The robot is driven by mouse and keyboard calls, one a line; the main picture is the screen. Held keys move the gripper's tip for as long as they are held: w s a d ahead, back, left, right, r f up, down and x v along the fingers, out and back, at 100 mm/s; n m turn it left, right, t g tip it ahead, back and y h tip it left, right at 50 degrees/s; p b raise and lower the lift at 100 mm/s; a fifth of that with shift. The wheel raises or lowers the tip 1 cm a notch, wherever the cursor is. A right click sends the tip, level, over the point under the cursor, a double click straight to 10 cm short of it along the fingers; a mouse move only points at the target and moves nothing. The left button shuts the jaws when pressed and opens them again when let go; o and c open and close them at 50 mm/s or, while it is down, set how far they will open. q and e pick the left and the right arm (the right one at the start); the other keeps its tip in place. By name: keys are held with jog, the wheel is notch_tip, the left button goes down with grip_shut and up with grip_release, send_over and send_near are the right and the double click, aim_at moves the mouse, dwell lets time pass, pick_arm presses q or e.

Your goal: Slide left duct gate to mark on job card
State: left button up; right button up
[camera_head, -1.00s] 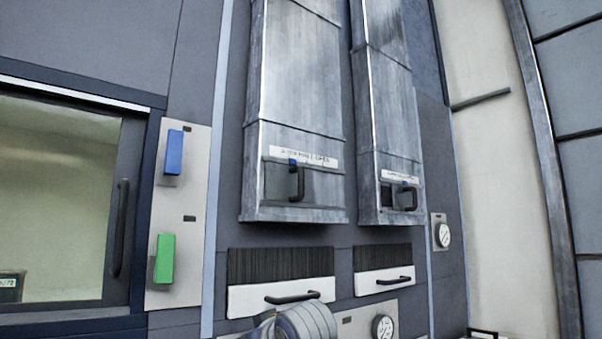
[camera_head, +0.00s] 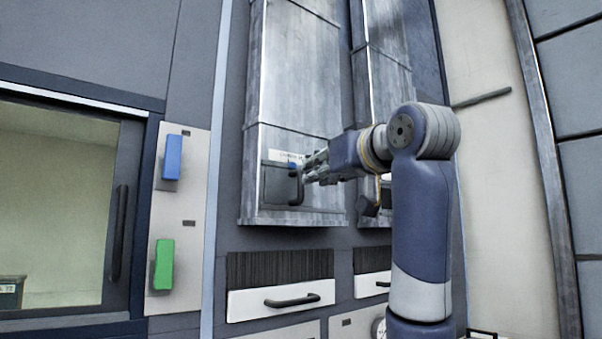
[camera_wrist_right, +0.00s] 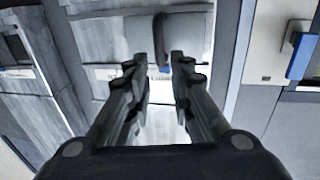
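The left duct (camera_head: 300,90) carries a gate, a grey plate (camera_head: 275,186) with a dark upright handle (camera_head: 295,188) and a small blue piece near its top. A white label strip (camera_head: 284,156) runs above the plate, partly covered by my gripper. My right gripper (camera_head: 310,168) is at the handle from the right, fingers pointing at it. In the right wrist view the open fingers (camera_wrist_right: 158,62) have a gap between them, and the handle (camera_wrist_right: 161,38) lines up with that gap; contact is not clear. My left gripper is out of view. No readable job card shows.
Below are a drawer-like panel with a handle (camera_head: 292,300) and a second one. Blue (camera_head: 172,157) and green (camera_head: 164,264) levers and a window with a dark handle (camera_head: 119,232) stand left.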

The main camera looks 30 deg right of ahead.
aim_at(301, 178)
jog(key=w+p, duration=0.1)
jog(key=w, duration=0.1)
jog(key=w+p, duration=0.1)
jog(key=w, duration=0.2)
jog(key=w+d+p, duration=0.1)
jog(key=w, duration=0.2)
jog(key=shift+p, duration=0.35)
grip_shut()
